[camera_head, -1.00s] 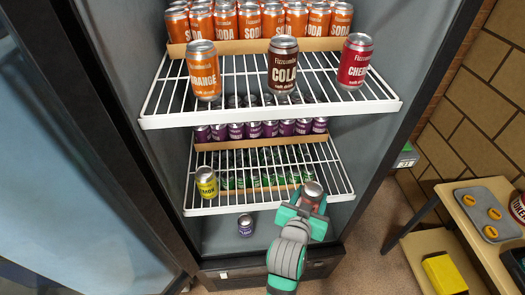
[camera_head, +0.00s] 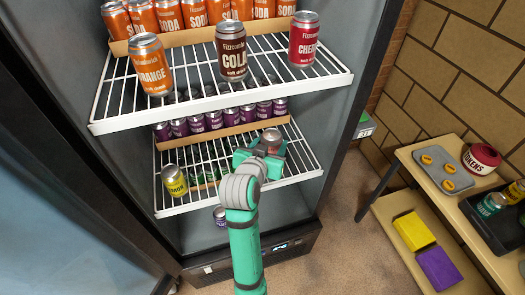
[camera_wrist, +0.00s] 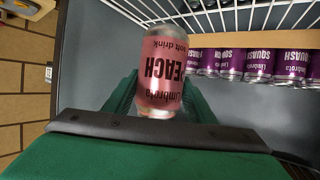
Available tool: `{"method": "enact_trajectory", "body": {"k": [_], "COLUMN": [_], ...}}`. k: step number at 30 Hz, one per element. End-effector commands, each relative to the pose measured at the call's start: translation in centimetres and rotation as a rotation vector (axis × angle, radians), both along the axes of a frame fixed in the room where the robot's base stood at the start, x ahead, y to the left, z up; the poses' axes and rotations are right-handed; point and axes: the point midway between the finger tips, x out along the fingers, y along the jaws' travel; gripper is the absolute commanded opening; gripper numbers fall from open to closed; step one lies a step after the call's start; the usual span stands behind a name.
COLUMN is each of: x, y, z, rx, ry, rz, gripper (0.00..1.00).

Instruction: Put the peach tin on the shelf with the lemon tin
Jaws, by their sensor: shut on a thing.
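My gripper (camera_head: 260,152) is shut on the peach tin (camera_head: 271,136), whose top shows between the fingers in the head view. In the wrist view the pink peach tin (camera_wrist: 164,72) stands between the green fingers, its label reading PEACH. The gripper is over the right part of the fridge's middle shelf (camera_head: 200,207). I cannot tell whether the tin touches the shelf. The yellow lemon tin (camera_head: 174,181) stands at the front left of that same shelf, apart from my gripper.
Purple squash tins (camera_head: 214,120) stand in a row behind. The upper shelf (camera_head: 112,126) holds orange (camera_head: 152,65), cola (camera_head: 231,52) and cherry (camera_head: 304,40) tins near its front edge. A purple tin (camera_head: 220,216) stands below. A side table (camera_head: 428,182) is at the right.

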Motion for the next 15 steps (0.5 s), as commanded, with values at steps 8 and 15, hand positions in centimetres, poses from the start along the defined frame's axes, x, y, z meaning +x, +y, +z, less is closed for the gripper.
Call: {"method": "enact_trajectory", "body": {"k": [8, 15], "x": [3.3, 4.2], "y": [1.5, 1.8], "z": [-4.3, -5.4], "rx": [-0.001, 0.0], "ry": [0.0, -0.002], "rz": [0.003, 0.001], "gripper": [0.17, 0.17]}}
